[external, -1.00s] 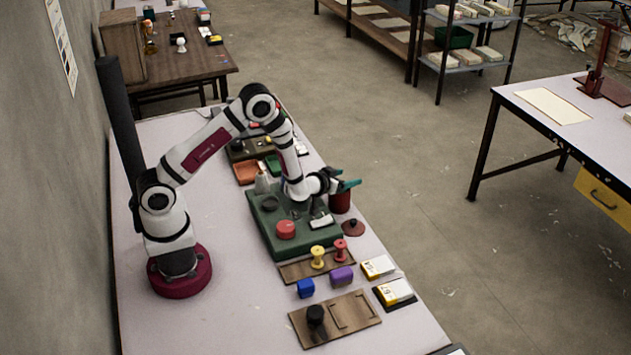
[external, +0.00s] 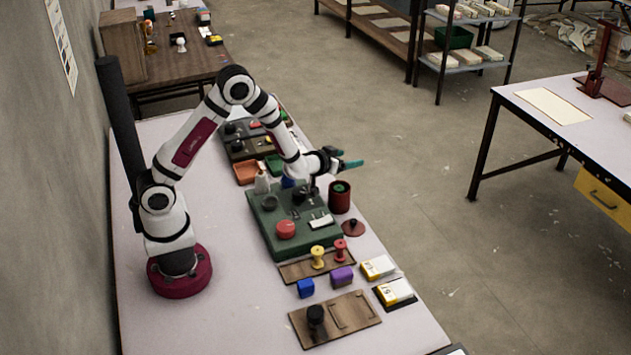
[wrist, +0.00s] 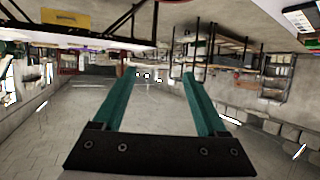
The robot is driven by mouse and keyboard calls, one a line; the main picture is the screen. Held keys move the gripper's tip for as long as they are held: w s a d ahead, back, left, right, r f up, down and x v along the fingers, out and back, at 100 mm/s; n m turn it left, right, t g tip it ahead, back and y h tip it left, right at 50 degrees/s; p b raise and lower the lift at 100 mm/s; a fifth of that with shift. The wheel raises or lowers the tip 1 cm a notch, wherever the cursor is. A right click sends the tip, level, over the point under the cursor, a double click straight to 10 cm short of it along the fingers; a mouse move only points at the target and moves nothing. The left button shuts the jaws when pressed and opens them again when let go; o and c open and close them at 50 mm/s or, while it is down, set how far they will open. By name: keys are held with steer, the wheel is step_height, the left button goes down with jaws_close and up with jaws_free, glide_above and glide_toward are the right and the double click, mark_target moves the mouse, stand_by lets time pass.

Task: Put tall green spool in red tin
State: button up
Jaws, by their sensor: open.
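The red tin (external: 339,204) stands upright and uncovered beside the right edge of the green base. A green round end, which looks like the tall green spool (external: 340,187), shows inside its mouth; the rest of the spool is hidden by the tin wall. My gripper (external: 352,163) is above and behind the tin, apart from it, with its green fingers pointing right. In the wrist view the two fingers (wrist: 161,76) are spread wide with nothing between them.
A dark red lid (external: 353,228) lies in front of the tin. Yellow (external: 317,257) and red (external: 340,250) spools stand on a wooden board. Blue (external: 306,288) and purple (external: 342,277) blocks lie nearby. The table's right edge is close to the tin.

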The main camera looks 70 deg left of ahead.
stand_by(0.3)
steer(key=s+d+r+m+g+h, duration=0.35)
steer(key=s+d, duration=0.25)
steer(key=s, duration=0.3)
steer(key=s+d+r+m+g+h, duration=0.25)
steer(key=s+d+m, duration=0.2)
steer(key=s, duration=0.45)
steer(key=s+a+r+m+g, duration=0.1)
steer(key=s+a+g, duration=0.1)
steer(key=s, duration=0.8)
steer(key=s+a+m+g+y, duration=0.1)
steer(key=s+g, duration=0.3)
steer(key=s, duration=0.7)
steer(key=shift+s+a+r+m+y, duration=0.3)
steer(key=shift+a+r+m, duration=0.1)
steer(key=shift+m, duration=0.1)
